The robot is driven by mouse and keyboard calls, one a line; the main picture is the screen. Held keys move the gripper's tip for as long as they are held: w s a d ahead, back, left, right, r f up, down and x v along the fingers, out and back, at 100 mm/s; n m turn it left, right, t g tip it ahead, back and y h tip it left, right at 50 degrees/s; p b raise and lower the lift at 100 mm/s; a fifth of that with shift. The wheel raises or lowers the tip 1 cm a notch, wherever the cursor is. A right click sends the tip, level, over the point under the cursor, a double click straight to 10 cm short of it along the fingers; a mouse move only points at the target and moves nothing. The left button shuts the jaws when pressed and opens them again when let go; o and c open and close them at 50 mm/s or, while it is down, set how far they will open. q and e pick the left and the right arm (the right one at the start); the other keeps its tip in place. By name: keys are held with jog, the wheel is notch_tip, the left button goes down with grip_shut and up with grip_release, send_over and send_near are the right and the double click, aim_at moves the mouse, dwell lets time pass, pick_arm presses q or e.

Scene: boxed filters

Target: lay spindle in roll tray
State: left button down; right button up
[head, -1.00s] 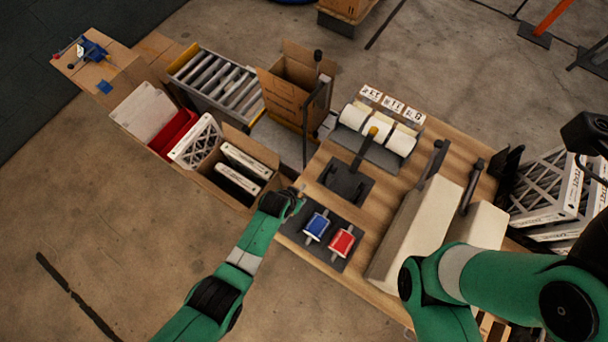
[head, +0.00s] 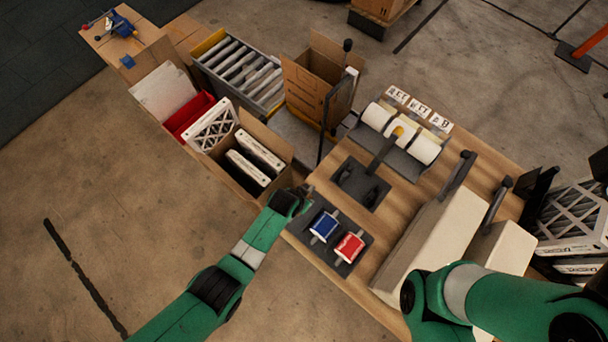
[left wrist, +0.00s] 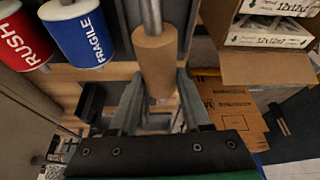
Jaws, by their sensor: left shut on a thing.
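My left gripper (left wrist: 160,90) is shut on a brown cylinder, part of the spindle (left wrist: 156,58), with a grey metal rod running up out of the picture. In the head view this gripper (head: 302,196) is at the near left edge of the wooden bench; the spindle is hard to make out there. Beside it lies a dark tray (head: 309,248) holding a blue roll (head: 324,226) and a red roll (head: 349,247). In the left wrist view the blue FRAGILE roll (left wrist: 78,32) and red RUSH roll (left wrist: 20,38) are left of the spindle. My right gripper is out of view.
White rolls (head: 400,132) lie in a grey holder farther back on the bench. A dark stand (head: 358,183) with a yellow-tipped lever is between. An open carton of filters (head: 222,176) is left of the gripper. Long beige boxes (head: 432,240) occupy the bench's right side.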

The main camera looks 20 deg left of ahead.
pick_arm(q)
notch_tip(320, 180, down, 8)
jog(key=b, duration=0.7)
jog(key=shift+f, duration=0.1)
jog(key=shift+c, duration=1.4)
grip_release()
jog(key=p+v, duration=1.1)
jog(key=p, duration=0.2)
jog(key=shift+s+a+r, duration=0.1)
jog(key=shift+r, duration=0.25)
